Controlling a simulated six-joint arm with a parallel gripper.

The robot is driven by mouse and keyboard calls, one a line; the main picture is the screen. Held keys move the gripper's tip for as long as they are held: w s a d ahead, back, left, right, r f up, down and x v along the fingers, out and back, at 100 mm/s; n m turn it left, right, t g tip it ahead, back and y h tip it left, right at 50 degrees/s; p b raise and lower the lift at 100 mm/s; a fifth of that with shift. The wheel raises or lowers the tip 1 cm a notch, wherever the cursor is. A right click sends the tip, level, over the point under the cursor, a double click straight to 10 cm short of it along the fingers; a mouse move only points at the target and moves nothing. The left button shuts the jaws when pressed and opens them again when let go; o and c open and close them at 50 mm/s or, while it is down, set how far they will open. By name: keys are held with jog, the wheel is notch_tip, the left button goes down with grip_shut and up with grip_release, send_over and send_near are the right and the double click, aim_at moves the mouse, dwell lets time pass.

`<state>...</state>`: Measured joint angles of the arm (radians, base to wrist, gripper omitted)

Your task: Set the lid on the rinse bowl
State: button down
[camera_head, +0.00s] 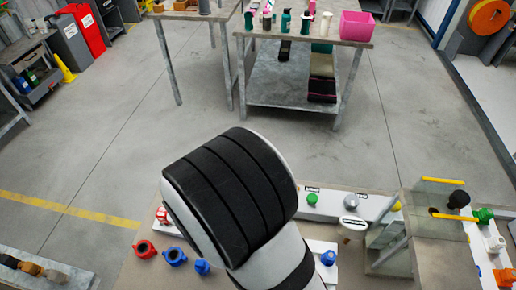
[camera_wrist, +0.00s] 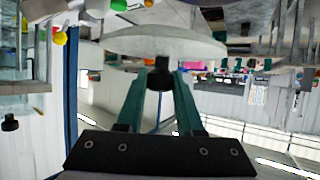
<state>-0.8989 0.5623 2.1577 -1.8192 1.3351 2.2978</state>
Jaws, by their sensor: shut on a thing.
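A pale, round, disc-shaped lid (camera_wrist: 165,46) with a short black knob (camera_wrist: 160,79) fills the upper middle of the wrist view. My gripper (camera_wrist: 161,71) has green fingers, and they are closed on the knob. The lid's broad disc lies beyond the fingertips, with nothing seen touching it. In the head view the gripper and the lid are hidden, with my black and white arm link in front. I cannot pick out the rinse bowl for sure. A whitish round piece (camera_head: 352,227) with a dark mark stands right of my arm, but I cannot tell whether it is the bowl.
Red and blue fittings (camera_head: 174,256) sit left of my arm on the near bench. A grey fixture (camera_head: 436,240) with yellow rods stands at the right, beside green and orange valves. A far table (camera_head: 262,97) carries bottles and a pink bin (camera_head: 356,25). Open floor lies between.

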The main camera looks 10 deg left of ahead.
jog(key=a+f, duration=0.2)
jog(key=a, duration=0.2)
jog(key=shift+w+a+f, duration=0.15)
jog(key=shift+a+f, duration=0.1)
jog(key=shift+f, duration=0.15)
notch_tip(320, 180, down, 4)
jog(key=shift+a+f, duration=0.1)
jog(key=c, duration=0.5)
grip_release()
jog(key=shift+c, duration=0.2)
